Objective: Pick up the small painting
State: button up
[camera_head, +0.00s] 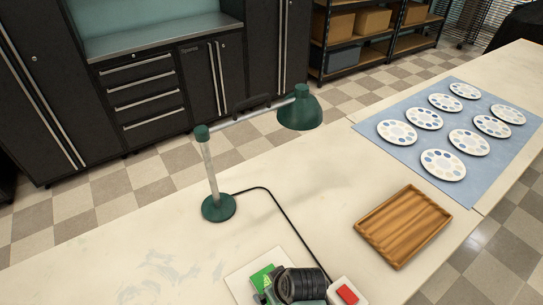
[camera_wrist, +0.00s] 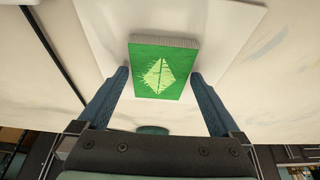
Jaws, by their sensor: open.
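The small painting (camera_wrist: 157,72) is a green block with a pale yellow-green leaf or diamond shape on its face. In the wrist view it is between my gripper's two blue fingers. In the head view the painting (camera_head: 262,275) shows at the bottom, partly hidden by my gripper's dark wrist. It is on or over a white sheet or board (camera_head: 238,285). My gripper (camera_wrist: 160,76) is open, with a finger on either side of the painting and a small gap visible on each side. I cannot tell how deep the fingers reach.
A green desk lamp (camera_head: 219,207) stands behind on the table (camera_head: 130,245). A wooden tray (camera_head: 404,226) and a blue mat (camera_head: 400,150) with several round palettes lie to the right. The table's left part is clear.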

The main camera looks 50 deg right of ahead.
jog(key=shift+c, duration=0.3)
jog(key=c, duration=1.2)
